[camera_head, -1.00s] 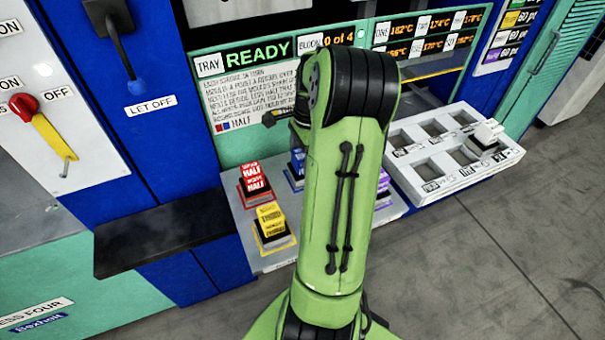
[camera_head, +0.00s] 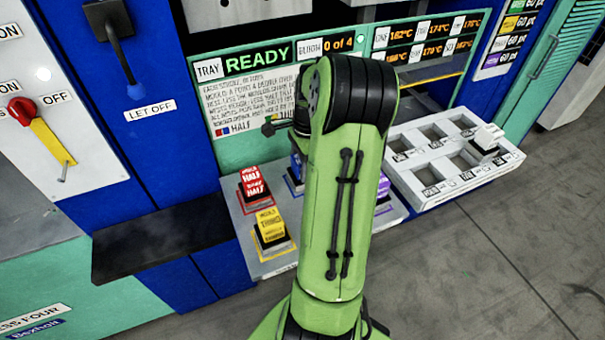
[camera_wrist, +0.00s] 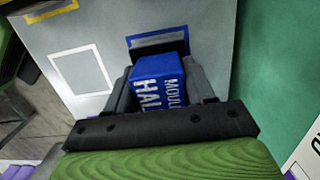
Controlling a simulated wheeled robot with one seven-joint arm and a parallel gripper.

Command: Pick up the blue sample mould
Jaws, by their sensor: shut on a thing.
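The blue sample mould (camera_wrist: 160,71) is in the wrist view, a blue block with white lettering that reads in part "HALF MOULD". My gripper (camera_wrist: 163,85) is shut on it, one dark finger on each side. A black base with a blue outline (camera_wrist: 158,40) shows just beyond the mould; I cannot tell whether the mould is clear of it. In the head view a small part of the blue mould (camera_head: 295,165) shows at the left of my green arm, which hides the rest and my fingers.
A red mould (camera_head: 252,182) and a yellow mould (camera_head: 269,226) stand on the grey shelf left of my arm. A purple mould (camera_head: 383,186) is partly hidden at the right. A white tray with several pockets (camera_head: 432,195) lies further right. A black ledge (camera_head: 150,240) juts out left.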

